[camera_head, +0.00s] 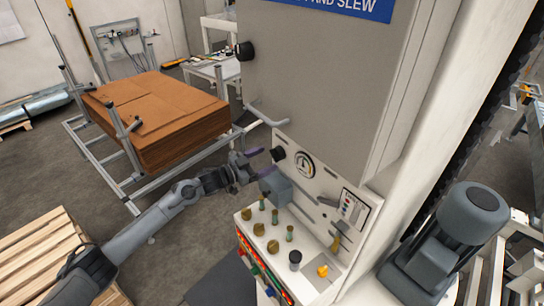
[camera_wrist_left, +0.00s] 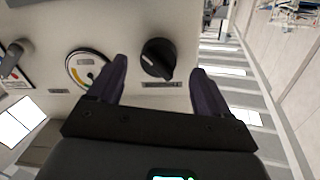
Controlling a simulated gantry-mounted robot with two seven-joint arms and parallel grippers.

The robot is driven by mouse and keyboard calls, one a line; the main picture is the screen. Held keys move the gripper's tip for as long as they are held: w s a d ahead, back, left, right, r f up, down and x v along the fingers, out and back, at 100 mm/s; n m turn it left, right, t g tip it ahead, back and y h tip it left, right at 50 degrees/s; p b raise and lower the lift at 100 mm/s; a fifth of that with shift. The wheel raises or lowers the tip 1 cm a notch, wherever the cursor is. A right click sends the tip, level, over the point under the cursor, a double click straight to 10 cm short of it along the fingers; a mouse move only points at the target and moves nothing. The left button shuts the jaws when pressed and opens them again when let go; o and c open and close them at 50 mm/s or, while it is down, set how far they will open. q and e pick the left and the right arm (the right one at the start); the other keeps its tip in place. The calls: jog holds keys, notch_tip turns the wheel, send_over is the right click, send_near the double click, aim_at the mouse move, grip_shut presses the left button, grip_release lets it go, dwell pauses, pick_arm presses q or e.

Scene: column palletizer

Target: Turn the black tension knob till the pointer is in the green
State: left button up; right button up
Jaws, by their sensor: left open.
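The black tension knob (camera_head: 278,154) sits on the pale panel, beside a round dial gauge (camera_head: 305,164). In the left wrist view the knob (camera_wrist_left: 158,60) has a pale mark on its face, and the gauge (camera_wrist_left: 88,70) stands to its left with a yellow-orange arc. The pointer's exact place against the green is too small to tell. My left gripper (camera_head: 261,162) is open and empty, just in front of the knob. In the left wrist view its purple fingers (camera_wrist_left: 160,84) lie apart, one on each side below the knob, not closed on it. My right gripper is not in view.
A sloped console (camera_head: 310,275) carries several knobs and buttons. A stack of brown sheets (camera_head: 160,115) stands on a rack behind the left arm.

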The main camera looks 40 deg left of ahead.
aim_at(277, 154)
pick_arm(q)
jog(key=shift+x, duration=1.85)
jog(key=c, duration=1)
jog(key=shift+m, duration=0.3)
jog(key=m+b, duration=0.1)
jog(key=m, duration=0.2)
jog(key=shift+m+b, duration=0.3)
jog(key=shift+r+m+b, duration=0.1)
jog(key=shift+m+b, duration=0.2)
jog(key=shift+m, duration=0.5)
